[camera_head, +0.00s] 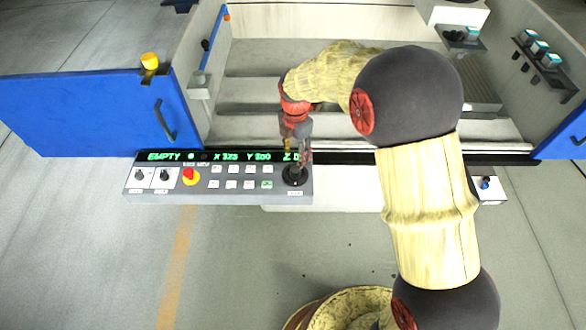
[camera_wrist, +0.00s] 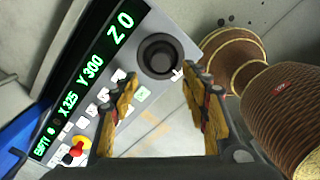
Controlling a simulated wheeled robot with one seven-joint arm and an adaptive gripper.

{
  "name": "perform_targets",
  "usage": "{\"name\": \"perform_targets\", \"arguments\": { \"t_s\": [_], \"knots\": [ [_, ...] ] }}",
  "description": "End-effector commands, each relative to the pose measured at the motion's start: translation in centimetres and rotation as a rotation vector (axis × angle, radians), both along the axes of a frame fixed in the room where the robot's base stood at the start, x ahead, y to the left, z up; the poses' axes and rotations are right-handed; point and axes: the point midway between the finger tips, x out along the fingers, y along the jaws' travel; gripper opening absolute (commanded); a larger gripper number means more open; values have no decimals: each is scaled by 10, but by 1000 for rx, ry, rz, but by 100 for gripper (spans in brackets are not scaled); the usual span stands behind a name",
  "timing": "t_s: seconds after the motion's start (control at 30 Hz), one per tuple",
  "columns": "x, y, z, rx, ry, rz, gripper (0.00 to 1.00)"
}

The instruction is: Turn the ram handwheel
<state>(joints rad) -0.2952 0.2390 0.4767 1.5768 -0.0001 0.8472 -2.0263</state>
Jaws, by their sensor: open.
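A round black handwheel (camera_head: 294,177) sits at the right end of the grey control panel, with a small label below it. It also shows in the wrist view as a black wheel (camera_wrist: 158,56) with a raised rim. My gripper (camera_head: 297,155) hangs over the panel's right end, pointing down, and partly hides the wheel in the head view. In the wrist view my gripper (camera_wrist: 160,78) is open, its yellow and dark fingers spread with nothing between them. The wheel shows just beyond the fingertips; I cannot tell whether they touch it.
The panel's green display (camera_head: 210,156) reads EMPTY, X 325, Y 300, Z 0. A red emergency button (camera_head: 190,175), white keys and two selector knobs sit left of the wheel. A blue door (camera_head: 85,115) stands open at left.

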Motion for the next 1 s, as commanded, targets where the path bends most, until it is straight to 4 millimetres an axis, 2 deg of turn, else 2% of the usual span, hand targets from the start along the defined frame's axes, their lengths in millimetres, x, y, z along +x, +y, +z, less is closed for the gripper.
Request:
{"name": "perform_targets", "arguments": {
  "t_s": [0.3,0.5,0.67,0.9,1.0],
  "knots": [
    [-2,-1,-45,-2,5,2,46],
    [-1,0,-69,-1,2,1,46],
    [-1,0,-76,-1,2,1,46],
    [-1,0,-76,-1,2,1,46],
    [-1,0,-76,-1,2,1,41]
  ]
}}
